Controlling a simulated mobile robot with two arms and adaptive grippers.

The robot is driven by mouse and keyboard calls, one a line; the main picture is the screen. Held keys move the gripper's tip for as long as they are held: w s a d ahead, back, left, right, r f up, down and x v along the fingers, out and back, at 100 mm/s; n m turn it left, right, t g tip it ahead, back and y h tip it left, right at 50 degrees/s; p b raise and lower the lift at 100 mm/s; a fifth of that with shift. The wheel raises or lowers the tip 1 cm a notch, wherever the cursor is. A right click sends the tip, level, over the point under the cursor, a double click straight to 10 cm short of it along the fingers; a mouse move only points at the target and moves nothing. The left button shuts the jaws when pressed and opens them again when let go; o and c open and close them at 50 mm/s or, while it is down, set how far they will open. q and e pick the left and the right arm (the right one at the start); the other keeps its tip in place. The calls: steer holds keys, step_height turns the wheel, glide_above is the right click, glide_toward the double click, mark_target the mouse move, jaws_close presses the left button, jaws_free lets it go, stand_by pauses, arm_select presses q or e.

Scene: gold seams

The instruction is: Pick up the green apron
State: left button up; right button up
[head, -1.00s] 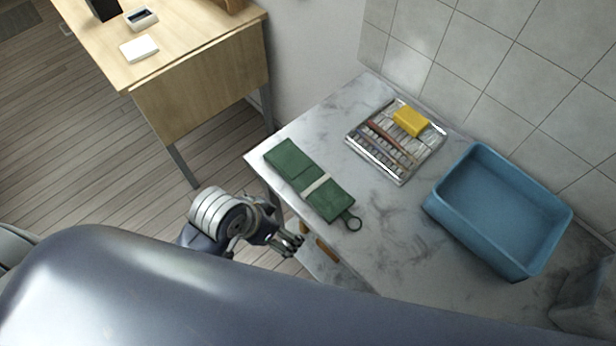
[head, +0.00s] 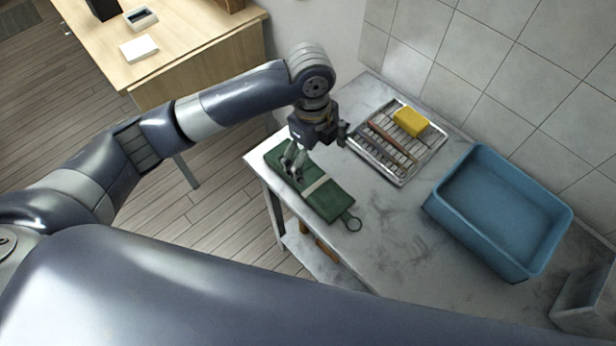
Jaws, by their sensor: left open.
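The green apron (head: 326,201) lies folded in a long bundle on the marble counter, with a pale band around its middle and a dark ring at its near right end. My left gripper (head: 292,168) is open and points down over the far left part of the apron, hiding some of it. I cannot tell whether the fingertips touch the cloth. My right gripper is not in view.
A metal rack (head: 391,160) with a yellow sponge (head: 411,122) and thin tools stands behind the apron by the tiled wall. A blue basin (head: 490,240) is at the right. The marble counter (head: 385,250) is clear in front. A wooden desk (head: 190,50) stands at the back left.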

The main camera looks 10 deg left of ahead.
arm_select(q)
steer(key=w+a+r, duration=0.1)
steer(key=w+a, duration=0.1)
steer(key=m, duration=0.1)
glide_above(308, 177)
steer(key=w, duration=0.1)
steer(key=shift+y, duration=0.4)
step_height(308, 177, down, 5)
steer(key=shift+a+r+p, duration=0.1)
steer(key=shift+p, duration=0.35)
steer(key=shift+s+f, duration=0.2)
steer(key=shift+f, duration=0.25)
steer(key=f, duration=0.1)
steer(key=f+p, duration=0.1)
steer(key=f, duration=0.1)
steer(key=shift+s+f+p, duration=0.25)
steer(key=shift+s+p, duration=0.05)
steer(key=shift+s, duration=0.05)
steer(key=shift+f, duration=0.5)
steer(key=c, duration=1.3)
